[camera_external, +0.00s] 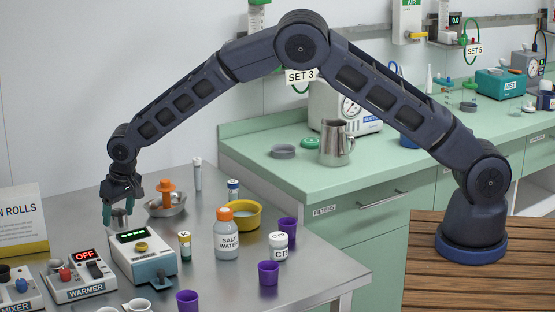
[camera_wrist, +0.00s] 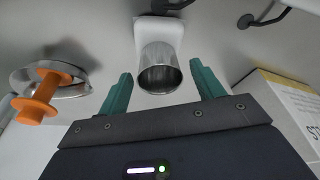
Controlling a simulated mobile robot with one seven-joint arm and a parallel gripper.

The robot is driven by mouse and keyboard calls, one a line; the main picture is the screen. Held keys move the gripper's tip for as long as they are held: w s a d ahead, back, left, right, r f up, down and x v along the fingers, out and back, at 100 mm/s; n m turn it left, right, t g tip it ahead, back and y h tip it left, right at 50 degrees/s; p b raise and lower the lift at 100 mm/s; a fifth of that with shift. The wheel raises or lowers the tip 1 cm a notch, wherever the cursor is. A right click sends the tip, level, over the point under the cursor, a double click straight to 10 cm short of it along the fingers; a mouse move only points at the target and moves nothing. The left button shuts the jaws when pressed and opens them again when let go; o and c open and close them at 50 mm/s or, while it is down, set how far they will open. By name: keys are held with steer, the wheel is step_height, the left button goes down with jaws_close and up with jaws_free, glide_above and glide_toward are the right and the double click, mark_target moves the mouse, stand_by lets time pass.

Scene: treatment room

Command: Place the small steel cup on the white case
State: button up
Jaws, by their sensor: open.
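The small steel cup (camera_external: 119,219) is an open, shiny cylinder at the left of the steel table, by the rear of a white case (camera_external: 130,249) with a green display. The cup also shows in the wrist view (camera_wrist: 160,74), its mouth facing the camera. My gripper (camera_external: 120,211) is open, its teal fingers (camera_wrist: 162,88) on either side of the cup with gaps between. Behind the cup in the wrist view is a white rounded surface (camera_wrist: 158,26); I cannot tell whether the cup touches it. The cup's base is hidden in both views.
A steel bowl with an orange part (camera_external: 167,197) stands right of my gripper. A salt water bottle (camera_external: 227,238), yellow pan (camera_external: 243,212) and purple cups (camera_external: 268,273) stand farther right. A warmer unit (camera_external: 85,279) is at the front left, with a rolls box (camera_external: 22,222) behind it.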

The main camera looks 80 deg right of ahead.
steer(key=v, duration=1.1)
steer(key=s+d+r+n+y, duration=0.1)
steer(key=s+d+r, duration=0.3)
steer(key=s+r, duration=0.9)
steer(key=s+d+r+n, duration=0.1)
steer(key=s+d+r, duration=0.3)
steer(key=s+r, duration=0.9)
steer(key=s+d+n+t, duration=0.1)
steer(key=s+d, duration=0.1)
steer(key=s, duration=1.9)
steer(key=s+f+n, duration=0.1)
steer(key=s+f, duration=0.3)
steer(key=s, duration=1.3)
steer(key=shift+d+n+t, duration=0.2)
steer(key=shift+n+t, duration=0.1)
